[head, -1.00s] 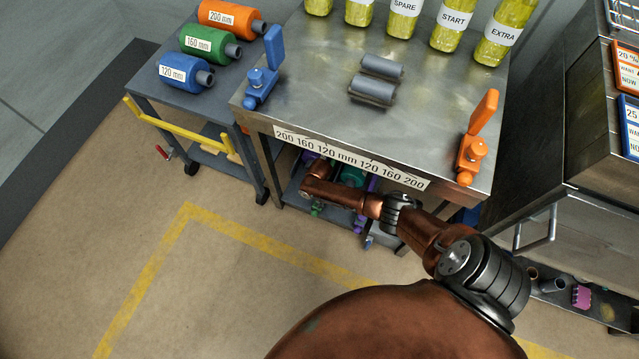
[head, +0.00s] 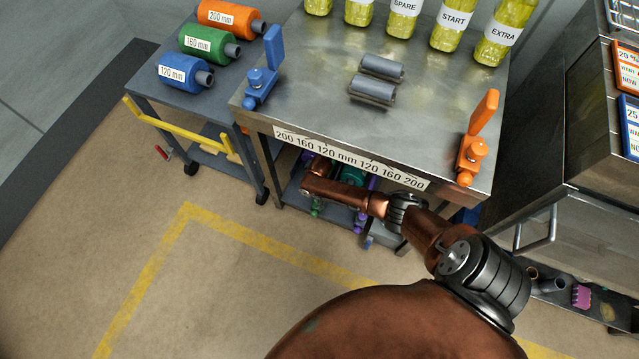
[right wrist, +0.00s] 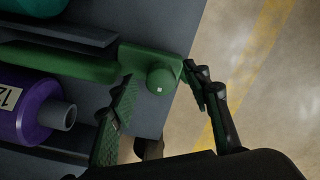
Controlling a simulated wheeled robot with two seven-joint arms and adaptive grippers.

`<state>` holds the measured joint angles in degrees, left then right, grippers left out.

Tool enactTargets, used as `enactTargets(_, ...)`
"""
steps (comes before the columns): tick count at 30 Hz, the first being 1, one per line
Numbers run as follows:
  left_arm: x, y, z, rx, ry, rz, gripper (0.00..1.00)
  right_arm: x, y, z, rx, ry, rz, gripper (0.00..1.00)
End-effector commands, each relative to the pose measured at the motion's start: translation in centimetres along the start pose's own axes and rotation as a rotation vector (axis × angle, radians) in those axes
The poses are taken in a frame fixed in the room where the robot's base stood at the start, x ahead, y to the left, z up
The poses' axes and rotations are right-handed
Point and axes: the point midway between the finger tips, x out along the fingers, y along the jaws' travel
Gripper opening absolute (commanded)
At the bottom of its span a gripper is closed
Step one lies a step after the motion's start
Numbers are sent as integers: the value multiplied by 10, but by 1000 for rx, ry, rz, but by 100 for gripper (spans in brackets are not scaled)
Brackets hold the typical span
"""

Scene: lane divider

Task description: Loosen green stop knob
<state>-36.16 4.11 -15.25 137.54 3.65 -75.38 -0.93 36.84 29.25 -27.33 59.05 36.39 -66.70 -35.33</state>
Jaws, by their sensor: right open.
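The green stop knob (right wrist: 160,82) is a round green knob with a small pale mark, on a green stop block at the end of a green bar, in the right wrist view. My right gripper (right wrist: 164,86) is open, with one finger to the left of the knob and the other to its right. I cannot tell whether either finger touches it. In the head view my right arm reaches under the steel table to the lower shelf, and its gripper is hidden there. My left gripper is not in view.
A purple roller (right wrist: 40,118) lies close left of the gripper. The steel table (head: 330,60) overhangs the shelf, carrying two grey rollers (head: 373,90), a blue stop (head: 262,75) and an orange stop (head: 473,150). A cart (head: 150,90) stands left. The floor in front is clear.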

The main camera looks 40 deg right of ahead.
Motion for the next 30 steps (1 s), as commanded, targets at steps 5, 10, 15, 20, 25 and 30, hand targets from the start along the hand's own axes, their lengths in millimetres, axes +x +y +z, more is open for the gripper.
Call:
enactTargets(5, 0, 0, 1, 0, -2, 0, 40, -26, 0, 1, -2, 0, 1, 44)
enactTargets(10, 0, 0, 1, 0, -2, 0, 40, -46, 0, 1, -1, -1, 0, 44)
enactTargets(15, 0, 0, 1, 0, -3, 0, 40, -54, -1, 1, -1, -1, -2, 44)
enactTargets(20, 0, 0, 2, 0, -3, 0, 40, -54, -1, 0, -1, -2, -2, 44)
enactTargets(25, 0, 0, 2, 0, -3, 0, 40, -54, -1, 0, -1, -1, -2, 44)
enactTargets(30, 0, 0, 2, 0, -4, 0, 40, -54, -1, 0, -1, -1, -2, 44)
